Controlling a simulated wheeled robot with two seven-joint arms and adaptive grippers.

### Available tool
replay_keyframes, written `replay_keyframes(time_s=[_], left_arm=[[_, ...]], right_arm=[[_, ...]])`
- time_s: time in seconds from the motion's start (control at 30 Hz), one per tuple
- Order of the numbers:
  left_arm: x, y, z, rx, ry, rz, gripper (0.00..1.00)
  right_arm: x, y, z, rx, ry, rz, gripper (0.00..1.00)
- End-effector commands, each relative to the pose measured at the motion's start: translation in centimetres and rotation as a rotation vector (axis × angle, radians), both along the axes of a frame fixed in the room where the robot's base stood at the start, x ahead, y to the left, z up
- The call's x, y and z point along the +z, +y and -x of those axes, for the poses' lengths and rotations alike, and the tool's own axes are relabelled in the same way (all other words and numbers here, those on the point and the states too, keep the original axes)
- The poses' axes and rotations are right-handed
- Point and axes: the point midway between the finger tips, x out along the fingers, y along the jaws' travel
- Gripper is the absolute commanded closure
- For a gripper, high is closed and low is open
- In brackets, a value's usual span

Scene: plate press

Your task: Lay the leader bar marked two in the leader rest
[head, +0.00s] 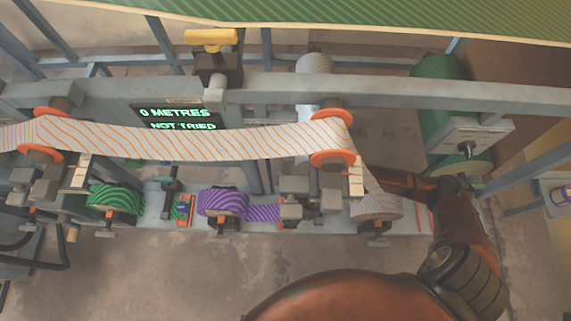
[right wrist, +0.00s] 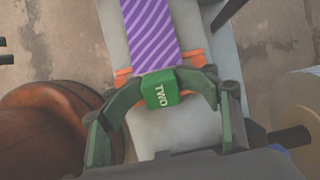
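In the right wrist view the green leader bar marked TWO (right wrist: 162,89) is at the end of a purple striped web (right wrist: 152,30). My right gripper (right wrist: 164,87) has a dark finger at each side of the bar and appears shut on it. Orange pieces (right wrist: 193,60) show on both sides of the web just beyond the bar; I cannot tell whether the bar touches them. In the head view the purple web leaves its roll (head: 222,203) and passes behind a grey block. My right gripper and the bar are hidden there. My left gripper is out of view.
An orange-striped white web (head: 190,139) runs across above, over orange-flanged rollers (head: 333,158). Green (head: 115,200) and pale (head: 376,206) rolls flank the purple one. A display (head: 178,117) reads 0 METRES, NOT TRIED.

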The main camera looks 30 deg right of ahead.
Motion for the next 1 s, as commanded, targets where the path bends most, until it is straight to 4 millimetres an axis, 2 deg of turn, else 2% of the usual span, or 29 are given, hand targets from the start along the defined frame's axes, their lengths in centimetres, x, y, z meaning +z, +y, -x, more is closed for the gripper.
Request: replay_keyframes(time_s=[0.47, 0.8, 1.0], left_arm=[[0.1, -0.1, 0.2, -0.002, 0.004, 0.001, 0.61], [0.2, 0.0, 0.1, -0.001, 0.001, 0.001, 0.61], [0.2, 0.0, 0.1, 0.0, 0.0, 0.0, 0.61]], right_arm=[[0.8, 0.0, -0.1, 0.001, -0.007, -0.005, 0.54], [5.5, -1.8, 1.1, 0.001, -0.006, 0.0, 0.54], [7.0, -2.4, 1.6, 0.0, -0.002, 0.0, 0.54]])
